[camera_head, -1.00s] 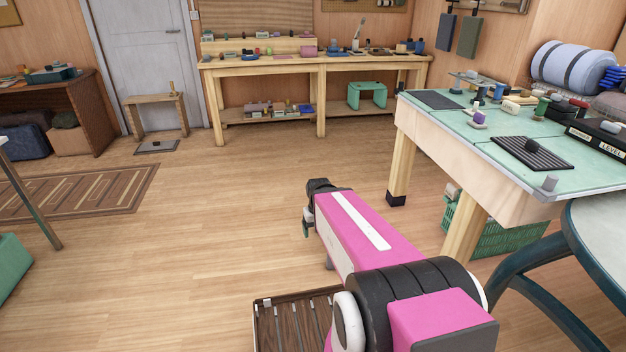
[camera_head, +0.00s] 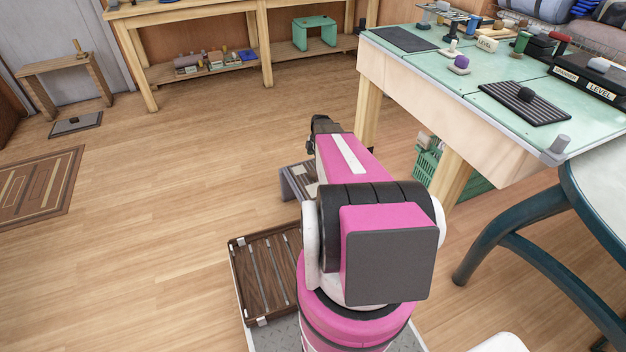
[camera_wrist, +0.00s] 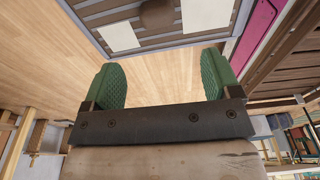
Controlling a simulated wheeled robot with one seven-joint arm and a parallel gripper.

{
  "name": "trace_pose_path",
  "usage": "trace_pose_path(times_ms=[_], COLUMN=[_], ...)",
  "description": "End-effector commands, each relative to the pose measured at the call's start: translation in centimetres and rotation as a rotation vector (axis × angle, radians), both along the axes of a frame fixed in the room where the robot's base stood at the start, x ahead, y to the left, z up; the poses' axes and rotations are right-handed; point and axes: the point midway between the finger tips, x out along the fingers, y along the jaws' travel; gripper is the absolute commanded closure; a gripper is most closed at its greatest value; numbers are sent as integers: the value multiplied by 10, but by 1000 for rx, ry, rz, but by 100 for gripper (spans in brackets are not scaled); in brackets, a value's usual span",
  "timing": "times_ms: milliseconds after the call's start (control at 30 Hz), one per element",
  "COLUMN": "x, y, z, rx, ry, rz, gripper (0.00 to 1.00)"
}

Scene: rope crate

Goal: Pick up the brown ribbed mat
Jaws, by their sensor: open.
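A dark brown ribbed mat (camera_head: 525,102) with a dark knob on it lies flat on the green-topped table (camera_head: 478,103), near its front edge, at the right of the head view. My gripper (camera_wrist: 162,85) is open, with green textured finger pads and only floor visible between them. In the head view my gripper (camera_head: 318,135) is left of the table and well away from the mat, partly hidden by my arm. A brown slatted surface (camera_wrist: 178,36) with pale patches and a round knob lies beyond the fingertips in the wrist view; I cannot tell whether it is another mat.
A purple-topped item (camera_head: 461,63) and black boxes (camera_head: 588,78) stand near the mat. A grey cylinder (camera_head: 560,144) is at the table's corner. A round-topped table with dark teal legs (camera_head: 520,235) stands at lower right. A green basket (camera_head: 428,165) is under the table.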

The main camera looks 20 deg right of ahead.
Motion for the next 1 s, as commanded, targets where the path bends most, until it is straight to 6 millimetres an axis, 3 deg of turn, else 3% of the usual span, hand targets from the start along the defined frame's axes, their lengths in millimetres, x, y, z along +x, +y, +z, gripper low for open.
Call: trace_pose_path(times_ms=[167, 500, 767, 1000], x=[3, 3, 3, 3], y=[-4, 3, 4, 7], z=[-11, -56, -74, -106], rx=[3, 3, 3, 2], ry=[-6, -6, -6, -6], rz=[35, 34, 33, 33], gripper=[17, 17, 17, 17])
